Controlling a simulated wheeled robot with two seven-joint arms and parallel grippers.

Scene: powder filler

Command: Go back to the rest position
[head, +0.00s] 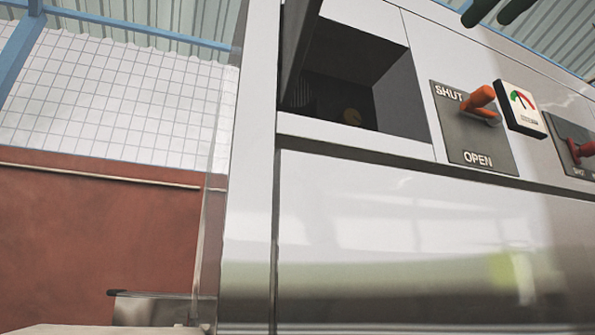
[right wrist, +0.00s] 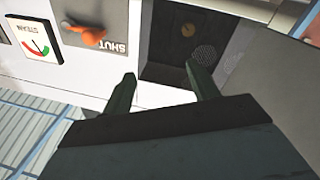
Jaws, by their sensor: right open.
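My right gripper (head: 497,10) shows at the top right edge of the head view as dark green fingertips. In the right wrist view its two fingers (right wrist: 163,90) stand apart with nothing between them, in front of the machine. My left gripper is in neither view. The steel machine (head: 370,230) has an open recess (head: 335,80) with a dark inside and a small yellowish round spot. To its right is an orange lever (head: 480,97) on a SHUT/OPEN plate, its handle nearer SHUT.
A gauge (head: 521,108) with a coloured dial sits right of the orange lever, then a red lever (head: 582,150) at the right edge. A metal container (head: 150,308) stands low at the left. Behind are a white tiled wall (head: 120,95) and a reddish-brown lower wall (head: 95,235).

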